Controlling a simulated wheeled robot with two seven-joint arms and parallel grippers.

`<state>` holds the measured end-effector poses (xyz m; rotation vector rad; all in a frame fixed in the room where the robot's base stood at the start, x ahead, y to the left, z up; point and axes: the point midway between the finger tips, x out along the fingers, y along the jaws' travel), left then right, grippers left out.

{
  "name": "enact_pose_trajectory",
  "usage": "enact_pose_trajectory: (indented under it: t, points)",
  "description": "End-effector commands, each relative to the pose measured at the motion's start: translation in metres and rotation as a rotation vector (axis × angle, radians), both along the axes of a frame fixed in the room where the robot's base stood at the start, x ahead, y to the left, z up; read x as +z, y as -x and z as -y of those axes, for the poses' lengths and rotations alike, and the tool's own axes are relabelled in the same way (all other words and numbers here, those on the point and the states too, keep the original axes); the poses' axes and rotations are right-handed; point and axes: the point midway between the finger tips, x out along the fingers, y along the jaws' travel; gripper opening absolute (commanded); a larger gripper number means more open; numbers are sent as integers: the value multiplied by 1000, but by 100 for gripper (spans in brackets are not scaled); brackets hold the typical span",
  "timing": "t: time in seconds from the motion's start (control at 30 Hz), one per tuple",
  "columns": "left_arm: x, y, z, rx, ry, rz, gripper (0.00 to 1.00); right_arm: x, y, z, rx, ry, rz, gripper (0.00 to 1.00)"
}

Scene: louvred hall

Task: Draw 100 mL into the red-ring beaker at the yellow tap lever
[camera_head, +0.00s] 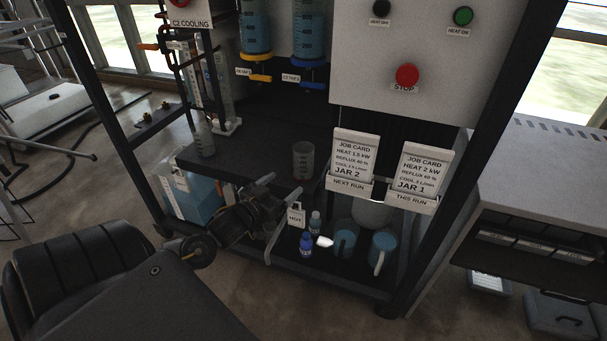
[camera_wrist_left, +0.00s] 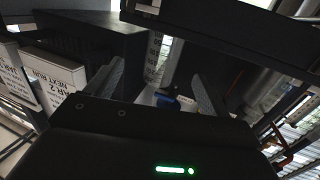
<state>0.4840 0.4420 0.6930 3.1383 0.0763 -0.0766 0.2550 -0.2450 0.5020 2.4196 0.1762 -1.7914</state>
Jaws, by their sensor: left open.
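A clear beaker (camera_head: 303,160) stands upright on the black shelf (camera_head: 240,164); I cannot make out a ring colour on it. The yellow tap lever (camera_head: 257,79) sits under the left graduated jar (camera_head: 256,30). The blue tap lever (camera_head: 308,86) sits under the right jar (camera_head: 309,30). A blue tap part (camera_wrist_left: 170,98) shows between my fingers in the left wrist view. My left gripper (camera_head: 281,187) is open and empty, in front of and below the beaker at the shelf's front edge. No right gripper shows.
A slim glass vessel (camera_head: 204,140) stands at the shelf's left end. The lower deck holds a blue bottle (camera_head: 306,243) and blue vessels (camera_head: 345,238). Job cards (camera_head: 354,155) hang on the right. A dark frame post (camera_head: 110,120) stands at left.

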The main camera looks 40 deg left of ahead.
Motion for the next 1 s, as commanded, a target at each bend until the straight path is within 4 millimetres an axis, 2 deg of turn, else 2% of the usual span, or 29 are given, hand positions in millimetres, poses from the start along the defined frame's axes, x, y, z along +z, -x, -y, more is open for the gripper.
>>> enact_pose_trajectory:
  t: [0.07, 0.17, 0.27, 0.6, 0.87, 1.0]
  points:
    - [11, -4, -4, -13, -3, 35, 81, 1, -1, 0, 0, 0, 0, 94]
    - [15, -5, -6, -19, -3, 53, 81, 0, -1, 0, 0, 0, 0, 94]
    - [15, -9, -6, -19, -3, 55, 81, 1, -1, 0, 0, 0, 2, 94]
    - [14, -55, -8, -18, -3, 54, 81, 12, 3, 0, -1, -1, 9, 94]
    - [14, -63, -8, -17, -3, 51, 81, 15, 3, 0, -1, -1, 11, 94]
    - [13, -77, -11, -17, -5, 53, 81, 13, 5, 1, -1, 0, 5, 94]
